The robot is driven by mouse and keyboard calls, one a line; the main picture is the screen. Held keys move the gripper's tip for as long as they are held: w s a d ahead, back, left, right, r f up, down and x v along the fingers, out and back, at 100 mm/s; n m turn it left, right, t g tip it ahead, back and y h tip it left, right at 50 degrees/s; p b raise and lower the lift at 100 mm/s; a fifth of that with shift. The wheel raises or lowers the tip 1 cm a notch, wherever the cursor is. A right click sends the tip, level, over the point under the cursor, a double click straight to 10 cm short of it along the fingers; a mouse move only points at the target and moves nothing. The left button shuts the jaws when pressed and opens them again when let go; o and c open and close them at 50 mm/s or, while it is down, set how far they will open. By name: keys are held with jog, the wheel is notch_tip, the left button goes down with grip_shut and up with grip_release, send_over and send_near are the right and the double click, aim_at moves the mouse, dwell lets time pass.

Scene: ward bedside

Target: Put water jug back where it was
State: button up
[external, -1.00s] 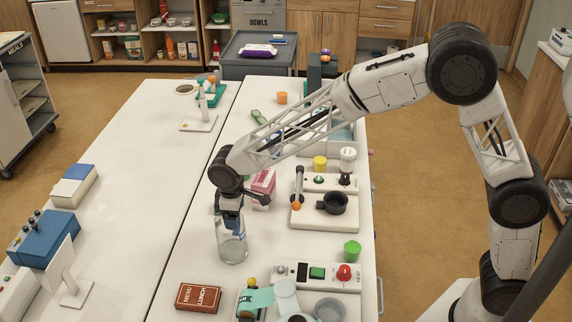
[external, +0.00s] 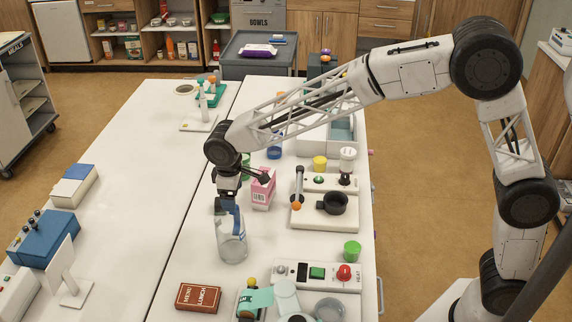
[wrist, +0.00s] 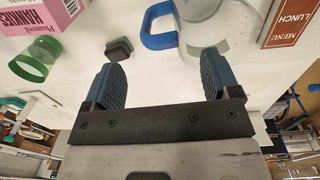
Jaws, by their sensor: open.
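The water jug (external: 231,247) is clear with a blue handle (external: 238,220). It stands upright on the white table, left of the heater panel and behind the menu box. My gripper (external: 226,204) is just above and behind the jug, pointing down. In the wrist view the jug (wrist: 206,35) and its blue handle lie beyond the fingertips. My two blue-padded fingers (wrist: 162,78) are spread apart with nothing between them.
A pink carton (external: 262,190) stands close behind the jug. A brown menu box (external: 198,297) lies in front. A heater panel (external: 318,274) and a board with a black pot (external: 332,203) are to the right.

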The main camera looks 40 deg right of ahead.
jog(key=shift+a+r, duration=0.1)
jog(key=shift+r, duration=2.05)
jog(key=s+d+r+m, duration=0.1)
jog(key=s+d+r, duration=0.25)
jog(key=d, duration=0.65)
jog(key=s+d+r+m+t, duration=0.1)
jog(key=s+d+r+m, duration=0.1)
jog(key=s+d, duration=0.5)
jog(key=s+d+r+m, duration=0.1)
jog(key=s+d+r, duration=0.15)
jog(key=d, duration=0.95)
jog(key=s+d+f+m, duration=0.2)
jog(key=s+d, duration=0.6)
jog(key=s, duration=0.4)
jog(key=s+d+f+m+t, duration=0.1)
jog(key=s+d+f+m, duration=0.1)
jog(key=s+d, duration=0.7)
jog(key=s+m, duration=0.1)
jog(key=s, duration=0.1)
jog(key=shift+s+d, duration=0.25)
jog(key=shift+s, duration=0.15)
